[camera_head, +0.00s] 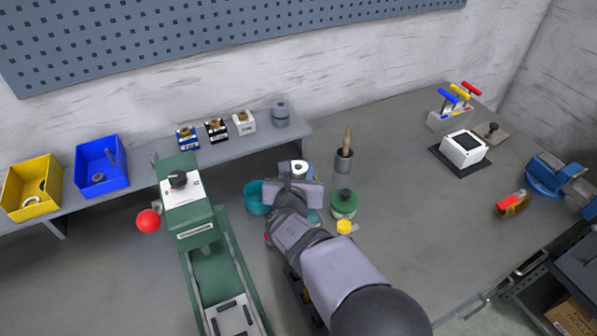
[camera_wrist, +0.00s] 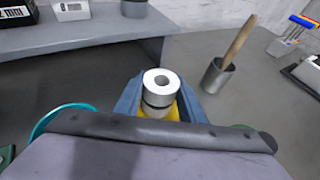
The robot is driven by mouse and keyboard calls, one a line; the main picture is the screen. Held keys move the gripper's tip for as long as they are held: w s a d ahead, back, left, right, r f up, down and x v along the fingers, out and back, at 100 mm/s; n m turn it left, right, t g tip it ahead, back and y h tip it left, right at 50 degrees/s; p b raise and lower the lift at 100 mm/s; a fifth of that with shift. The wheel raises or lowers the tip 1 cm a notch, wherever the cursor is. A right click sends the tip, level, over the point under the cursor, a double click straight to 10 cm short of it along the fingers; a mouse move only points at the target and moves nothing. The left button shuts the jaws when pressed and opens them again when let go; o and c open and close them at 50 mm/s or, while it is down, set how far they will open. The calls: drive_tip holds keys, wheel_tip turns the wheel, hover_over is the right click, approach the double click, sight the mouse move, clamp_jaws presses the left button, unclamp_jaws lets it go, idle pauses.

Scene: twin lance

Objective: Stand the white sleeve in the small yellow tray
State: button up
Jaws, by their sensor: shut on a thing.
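The white sleeve (camera_wrist: 157,80) is a short upright cylinder with a round hole in its top and a dark band lower down. It also shows at the end of my arm in the head view (camera_head: 299,167). My gripper (camera_wrist: 160,104) is shut on it, with one blue-grey finger on each side. A yellow surface (camera_wrist: 172,112) shows just below the sleeve between the fingers. Whether this is the small yellow tray, and whether the sleeve touches it, I cannot tell. My gripper hides the sleeve's lower end.
A teal round container (camera_head: 255,197) is close to my gripper's left. A green-lidded pot (camera_head: 344,204) and a metal cup with a wooden handle (camera_head: 344,160) are to its right. A grey shelf (camera_head: 135,190) holds yellow (camera_head: 48,171) and blue bins (camera_head: 103,148). The right bench has free room.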

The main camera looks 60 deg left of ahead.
drive_tip(key=shift+f, duration=0.35)
drive_tip(key=shift+f, duration=0.15)
drive_tip(key=o, duration=1.2)
drive_tip(key=shift+s+r, duration=0.1)
drive_tip(key=shift+r, duration=0.1)
drive_tip(key=b+v, duration=0.3)
drive_tip(key=v, duration=0.9)
